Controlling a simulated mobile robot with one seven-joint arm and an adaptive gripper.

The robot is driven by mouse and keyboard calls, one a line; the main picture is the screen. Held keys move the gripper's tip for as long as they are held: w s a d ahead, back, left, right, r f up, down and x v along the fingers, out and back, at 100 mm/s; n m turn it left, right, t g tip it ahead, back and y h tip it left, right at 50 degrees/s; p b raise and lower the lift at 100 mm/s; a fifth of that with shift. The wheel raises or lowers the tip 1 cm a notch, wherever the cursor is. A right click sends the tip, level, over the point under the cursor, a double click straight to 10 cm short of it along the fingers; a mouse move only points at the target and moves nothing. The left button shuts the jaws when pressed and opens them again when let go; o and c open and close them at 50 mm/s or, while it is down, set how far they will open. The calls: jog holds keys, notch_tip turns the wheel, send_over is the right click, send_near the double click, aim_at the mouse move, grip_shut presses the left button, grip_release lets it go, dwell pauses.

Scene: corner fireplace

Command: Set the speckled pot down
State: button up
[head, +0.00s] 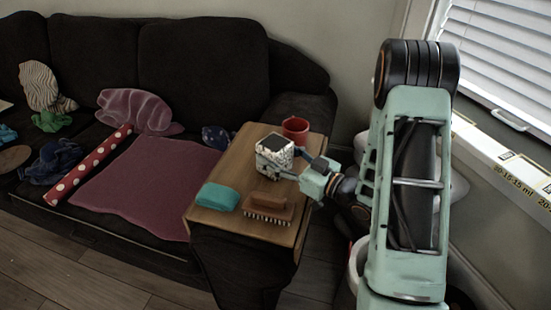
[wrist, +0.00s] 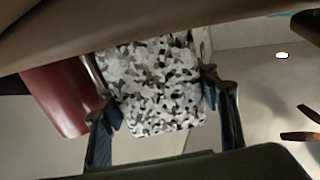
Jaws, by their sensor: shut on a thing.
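The speckled pot (head: 272,158), white with black and grey flecks and a dark top, is at the wooden board (head: 236,172) on the sofa's arm. In the wrist view the pot (wrist: 150,85) sits between the two fingers of my gripper (wrist: 160,108), one on each side. In the head view my gripper (head: 290,165) reaches in from the right and is shut on the pot. The pot looks upright. I cannot tell whether its base touches the board.
A red mug (head: 295,130) stands close behind the pot; it also shows beside it in the wrist view (wrist: 62,97). A teal block (head: 217,197) and a brown brush (head: 268,208) lie on the board's front part. The dark sofa (head: 200,60) holds cloths and a dotted roll (head: 88,165).

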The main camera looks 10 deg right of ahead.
jog(key=shift+f, duration=0.3)
jog(key=o, duration=1.4)
jog(key=shift+o, duration=0.2)
